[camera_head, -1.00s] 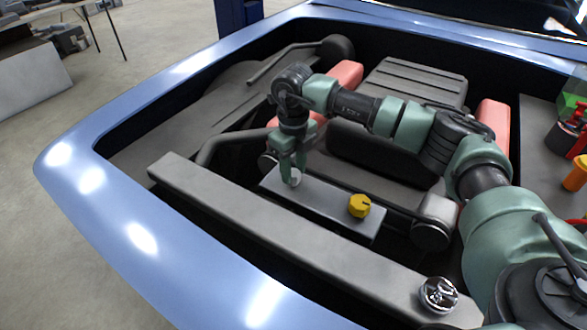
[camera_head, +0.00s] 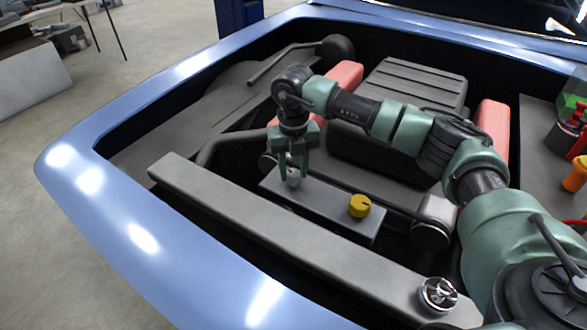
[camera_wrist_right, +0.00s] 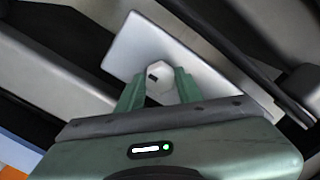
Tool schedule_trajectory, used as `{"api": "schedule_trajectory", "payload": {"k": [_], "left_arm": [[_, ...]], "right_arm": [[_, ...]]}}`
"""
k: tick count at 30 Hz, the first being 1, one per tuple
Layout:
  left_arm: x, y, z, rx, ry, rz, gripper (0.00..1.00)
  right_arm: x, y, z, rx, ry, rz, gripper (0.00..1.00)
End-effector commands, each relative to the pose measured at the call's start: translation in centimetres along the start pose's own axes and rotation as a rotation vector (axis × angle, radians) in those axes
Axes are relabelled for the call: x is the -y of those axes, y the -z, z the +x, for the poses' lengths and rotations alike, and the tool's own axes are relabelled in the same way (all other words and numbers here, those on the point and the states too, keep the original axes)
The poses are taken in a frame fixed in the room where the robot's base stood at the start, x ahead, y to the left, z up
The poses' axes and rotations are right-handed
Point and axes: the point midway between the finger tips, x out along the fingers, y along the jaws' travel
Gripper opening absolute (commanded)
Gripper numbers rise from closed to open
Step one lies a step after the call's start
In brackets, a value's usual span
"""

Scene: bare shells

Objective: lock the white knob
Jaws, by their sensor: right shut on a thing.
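The white knob (camera_head: 293,177) sits on a grey plate (camera_head: 325,209) in the engine bay. It also shows in the right wrist view (camera_wrist_right: 160,82), with a small dark mark on its face. My right gripper (camera_head: 293,175) comes down on the knob from above and is shut on it, with a finger on either side. In the wrist view the fingers (camera_wrist_right: 158,88) flank the knob, which hides part of its sides. My left gripper is not in view.
A yellow knob (camera_head: 359,206) stands on the same plate, right of the white one. A grey crossbar (camera_head: 255,229) runs in front, with a chrome cap (camera_head: 438,295) at its right end. Red blocks (camera_head: 492,122) and engine parts lie behind. The blue car body (camera_head: 100,200) surrounds the bay.

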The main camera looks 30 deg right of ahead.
Motion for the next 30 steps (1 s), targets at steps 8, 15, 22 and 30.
{"api": "schedule_trajectory", "payload": {"k": [8,15,22,30], "left_arm": [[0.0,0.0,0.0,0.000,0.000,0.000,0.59],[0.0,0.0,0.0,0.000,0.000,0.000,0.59],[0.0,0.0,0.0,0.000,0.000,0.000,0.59],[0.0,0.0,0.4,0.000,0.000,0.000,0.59]], "right_arm": [[0.0,-0.3,-0.4,0.012,-0.004,0.009,0.00],[0.0,-0.3,-0.3,0.009,-0.003,0.007,0.57],[0.0,-0.1,-0.2,0.005,-0.001,0.005,0.57],[0.0,-0.2,-2.9,0.008,-0.004,0.004,0.57]]}}
